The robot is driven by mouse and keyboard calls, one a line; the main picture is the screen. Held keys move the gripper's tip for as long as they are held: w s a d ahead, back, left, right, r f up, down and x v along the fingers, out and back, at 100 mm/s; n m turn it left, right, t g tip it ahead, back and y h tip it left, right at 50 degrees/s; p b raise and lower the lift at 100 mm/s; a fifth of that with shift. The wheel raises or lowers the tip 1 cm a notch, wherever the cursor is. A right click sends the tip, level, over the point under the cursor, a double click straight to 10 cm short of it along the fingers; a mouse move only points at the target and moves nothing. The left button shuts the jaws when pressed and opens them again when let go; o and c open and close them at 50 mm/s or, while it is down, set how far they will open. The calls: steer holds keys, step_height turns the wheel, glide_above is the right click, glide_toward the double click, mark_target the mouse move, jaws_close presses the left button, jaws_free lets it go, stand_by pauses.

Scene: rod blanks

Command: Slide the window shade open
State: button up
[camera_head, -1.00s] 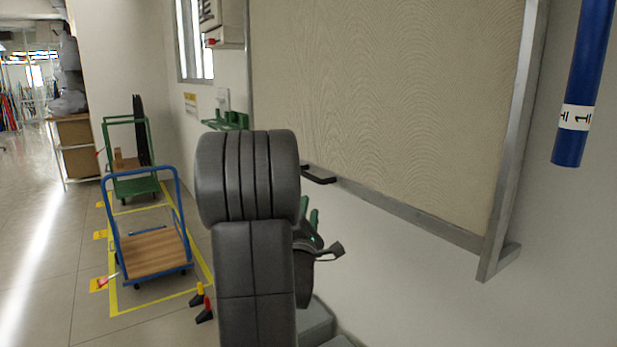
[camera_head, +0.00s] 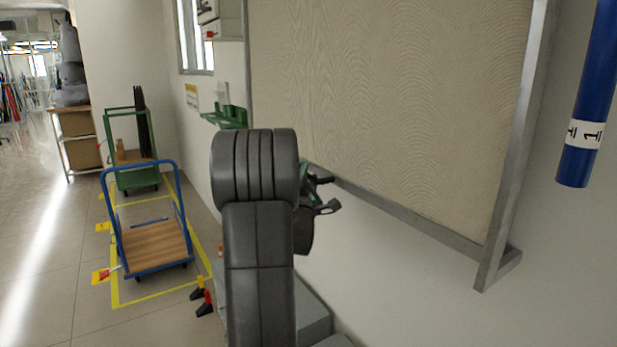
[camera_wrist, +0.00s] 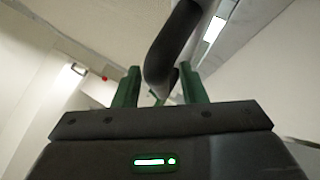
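The window shade (camera_head: 390,90) is a beige panel with a wavy pattern in a grey metal frame, on the wall at the right of the head view. Its dark handle (camera_head: 323,180) shows in part at the lower left edge, beside my gripper (camera_head: 312,190), which my arm mostly hides. In the wrist view the curved black handle (camera_wrist: 170,50) reaches down between the two green fingers of my gripper (camera_wrist: 160,70), closer to the right finger. The fingers are apart. I cannot tell whether either one touches the handle.
A blue tube (camera_head: 588,100) hangs at the far right. A green wall rack (camera_head: 228,117) is beyond my arm. A blue cart (camera_head: 150,245) and a green cart (camera_head: 132,160) stand on the left floor within yellow lines.

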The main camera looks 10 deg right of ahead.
jaws_close()
